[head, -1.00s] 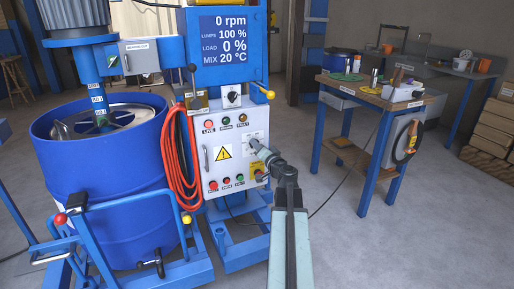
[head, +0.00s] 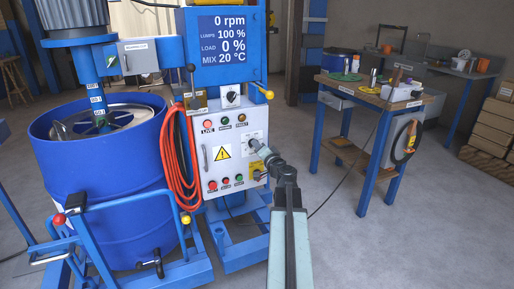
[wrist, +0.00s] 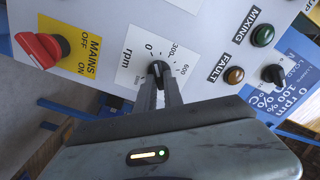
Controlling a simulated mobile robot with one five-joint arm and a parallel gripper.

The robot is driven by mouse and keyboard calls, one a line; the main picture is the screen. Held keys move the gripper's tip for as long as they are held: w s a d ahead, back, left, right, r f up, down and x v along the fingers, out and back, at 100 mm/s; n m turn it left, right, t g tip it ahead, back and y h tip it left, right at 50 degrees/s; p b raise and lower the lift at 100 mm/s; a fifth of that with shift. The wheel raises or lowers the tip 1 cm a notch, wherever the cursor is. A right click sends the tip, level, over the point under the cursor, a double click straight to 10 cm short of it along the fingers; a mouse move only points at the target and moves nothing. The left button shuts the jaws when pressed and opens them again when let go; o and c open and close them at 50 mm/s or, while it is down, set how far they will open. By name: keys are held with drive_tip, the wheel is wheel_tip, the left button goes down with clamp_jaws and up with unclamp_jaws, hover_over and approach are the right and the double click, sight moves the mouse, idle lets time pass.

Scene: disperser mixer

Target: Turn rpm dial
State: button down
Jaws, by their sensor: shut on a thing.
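The rpm dial (wrist: 157,67) is a small black knob on a white plate marked 0, 300 and 600 in the wrist view. My gripper (wrist: 163,84) is shut on the knob, with one finger on each side of it. The fingers hide part of the knob, so I cannot tell its exact setting. In the head view my gripper (head: 252,143) reaches the right part of the grey control panel (head: 212,165) and covers the dial. The blue display (head: 222,38) reads 0 rpm.
A red mains switch (wrist: 42,46) on a yellow plate sits beside the dial. Indicator lamps (wrist: 234,75) and a black selector knob (wrist: 273,74) are on the other side. Red hose (head: 179,165) hangs left of the panel.

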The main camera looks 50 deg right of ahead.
drive_tip(key=shift+w+a+f+m+b, duration=0.1)
drive_tip(key=shift+a+f+m+b, duration=0.05)
drive_tip(key=shift+m, duration=4.9)
drive_tip(key=shift+w+a+f+m+b, duration=0.1)
drive_tip(key=shift+a+f+m+b, duration=0.1)
drive_tip(key=shift+m, duration=4.8)
drive_tip(key=shift+a+f+m+b, duration=0.1)
drive_tip(key=shift+m+b, duration=0.05)
drive_tip(key=shift+m, duration=4.9)
drive_tip(key=c, duration=1.5)
unclamp_jaws()
drive_tip(key=shift+o, duration=0.2)
